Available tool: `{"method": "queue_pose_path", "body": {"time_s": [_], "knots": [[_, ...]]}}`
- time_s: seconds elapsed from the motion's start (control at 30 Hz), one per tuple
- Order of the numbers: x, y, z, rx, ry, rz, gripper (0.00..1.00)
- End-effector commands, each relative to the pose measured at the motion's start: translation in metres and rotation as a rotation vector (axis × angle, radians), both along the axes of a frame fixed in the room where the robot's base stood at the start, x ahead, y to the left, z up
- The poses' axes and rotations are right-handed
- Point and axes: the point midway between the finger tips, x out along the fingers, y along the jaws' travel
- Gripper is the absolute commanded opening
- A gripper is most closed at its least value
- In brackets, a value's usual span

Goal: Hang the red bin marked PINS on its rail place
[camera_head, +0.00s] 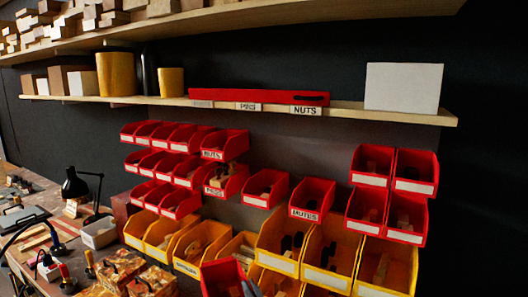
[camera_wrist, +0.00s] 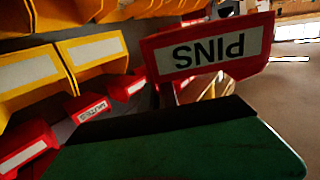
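The red bin marked PINS (camera_wrist: 213,52) is close in front of my wrist camera, its white label upside down. A tilted red bin (camera_head: 219,274) at the bottom of the head view, in front of the yellow bins, appears to be the same one; its label is hidden there. My gripper (camera_wrist: 165,128) shows as a broad green and black part against the bin and appears shut on it; the fingertips are hidden. A small PINS label (camera_head: 248,106) is on the shelf edge. Red bins hang on the wall below, including MUTES (camera_head: 312,198).
Yellow bins (camera_head: 330,255) hang close behind the held bin. A bare wall patch (camera_head: 295,150) lies under the shelf, left of the right-hand red bins (camera_head: 415,172). A long red piece (camera_head: 258,96) and a white box (camera_head: 403,87) stand on the shelf. A lamp (camera_head: 75,185) stands left.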

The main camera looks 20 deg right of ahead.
Motion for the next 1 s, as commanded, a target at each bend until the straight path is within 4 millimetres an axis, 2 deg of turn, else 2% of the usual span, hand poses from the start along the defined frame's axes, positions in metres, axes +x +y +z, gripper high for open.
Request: {"method": "queue_pose_path", "body": {"time_s": [1.0], "knots": [[0.0064, -0.0078, 0.0002, 0.000, -0.002, -0.001, 0.00]]}}
